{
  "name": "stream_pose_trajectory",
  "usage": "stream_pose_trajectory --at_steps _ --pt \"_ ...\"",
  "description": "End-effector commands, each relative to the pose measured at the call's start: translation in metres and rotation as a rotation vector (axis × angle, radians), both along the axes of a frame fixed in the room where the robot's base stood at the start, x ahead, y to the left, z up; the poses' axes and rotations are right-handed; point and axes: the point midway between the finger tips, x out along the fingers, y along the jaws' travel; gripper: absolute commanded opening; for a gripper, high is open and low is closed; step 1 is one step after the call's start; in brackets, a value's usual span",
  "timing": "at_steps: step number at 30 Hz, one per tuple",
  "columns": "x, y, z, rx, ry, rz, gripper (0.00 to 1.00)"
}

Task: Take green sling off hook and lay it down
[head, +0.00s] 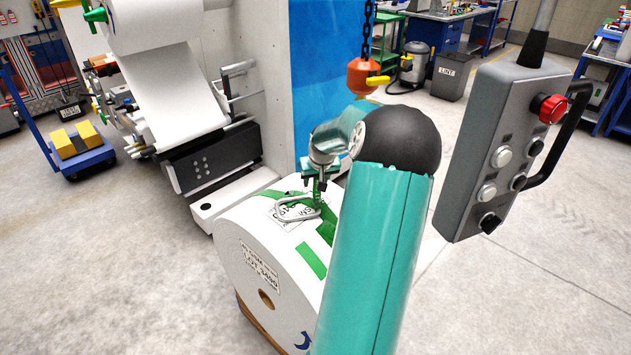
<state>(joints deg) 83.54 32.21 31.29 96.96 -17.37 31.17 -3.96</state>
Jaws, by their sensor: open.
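The green sling (327,231) lies over the top of a large white roll (262,245). A metal ring (297,208) at its end rests on the roll's top beside a printed label. The orange hook block (362,77) hangs on a dark chain behind my arm, with a yellow part (378,80) at its side. No sling shows on the hook; its lower part is hidden by my arm. My gripper (317,196) points down just above the sling, close to the ring. It is open, and its fingertips are small and partly hard to make out.
A grey control pendant (505,140) with a red button hangs close at the right. A machine with white web (170,90) stands at the left behind the roll. A blue cart (80,155) with yellow blocks is at far left.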

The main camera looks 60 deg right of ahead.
Motion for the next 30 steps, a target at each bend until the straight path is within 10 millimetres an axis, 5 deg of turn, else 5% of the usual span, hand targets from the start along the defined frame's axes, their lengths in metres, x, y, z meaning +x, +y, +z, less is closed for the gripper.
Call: stream_pose_trajectory --at_steps 15,30 --pt "-0.033 0.030 0.097 -0.005 -0.001 -0.001 0.45" --pt "-0.037 0.037 0.113 -0.003 -0.002 0.002 0.45"
